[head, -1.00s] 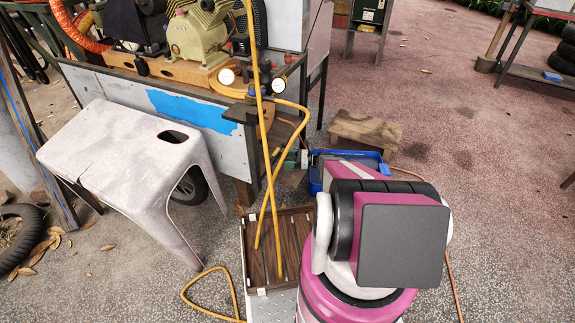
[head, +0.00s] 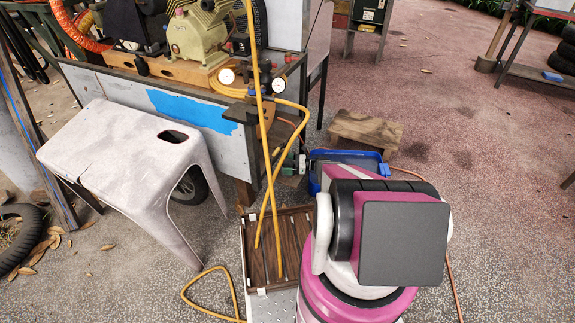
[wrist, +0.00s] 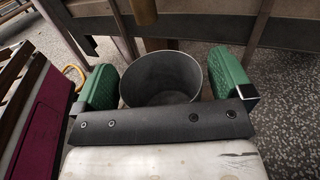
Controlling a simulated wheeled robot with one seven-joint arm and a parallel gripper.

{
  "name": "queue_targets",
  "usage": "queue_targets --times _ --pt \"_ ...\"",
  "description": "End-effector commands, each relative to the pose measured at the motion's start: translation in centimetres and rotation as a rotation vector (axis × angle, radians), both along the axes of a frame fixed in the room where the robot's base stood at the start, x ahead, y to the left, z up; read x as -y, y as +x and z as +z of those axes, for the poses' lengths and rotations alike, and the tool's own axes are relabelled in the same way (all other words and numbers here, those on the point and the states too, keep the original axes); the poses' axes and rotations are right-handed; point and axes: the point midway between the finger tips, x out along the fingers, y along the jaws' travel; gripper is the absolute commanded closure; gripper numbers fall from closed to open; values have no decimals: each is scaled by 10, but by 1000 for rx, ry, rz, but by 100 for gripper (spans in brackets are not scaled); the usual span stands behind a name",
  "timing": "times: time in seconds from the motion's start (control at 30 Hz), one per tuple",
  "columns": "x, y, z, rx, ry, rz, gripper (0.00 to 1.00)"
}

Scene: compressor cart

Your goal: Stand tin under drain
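A grey, open-topped round tin (wrist: 160,78) stands upright in the wrist view, and I see into its empty inside. My gripper (wrist: 164,75) has green padded fingers on either side of it. The fingers are wide apart, with a thin gap at the right; contact at the left is unclear. The tin's base is hidden behind my gripper's dark bar. A brown fitting (wrist: 143,10), perhaps the drain, hangs above and slightly left of the tin. In the head view my gripper (head: 294,158) is a small green shape beside the cart, and the tin cannot be made out.
The compressor (head: 195,38) sits on the cart (head: 200,118). A white stool (head: 125,145) stands at left. A blue crate (head: 345,158) and wooden step (head: 366,130) lie behind my arm. A yellow hose (head: 268,180) crosses a slatted wooden tray (head: 265,240). Open floor lies at right.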

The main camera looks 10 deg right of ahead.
Motion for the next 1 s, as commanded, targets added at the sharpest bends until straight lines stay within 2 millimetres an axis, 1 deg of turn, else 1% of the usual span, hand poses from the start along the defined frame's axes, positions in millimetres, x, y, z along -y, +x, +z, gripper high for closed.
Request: queue_targets --times 0.17,0.27,0.37,0.6,0.73,0.9,1.0 --pt "0 0 3 0 0 0 2" --pt "8 -2 2 0 0 -1 2" --pt "22 -5 2 0 0 -3 2" --pt "67 -15 2 0 1 -3 2" --pt "89 -21 2 0 0 -3 2" --pt "109 -26 2 0 0 -1 2" --pt "114 -27 2 0 -1 0 2"
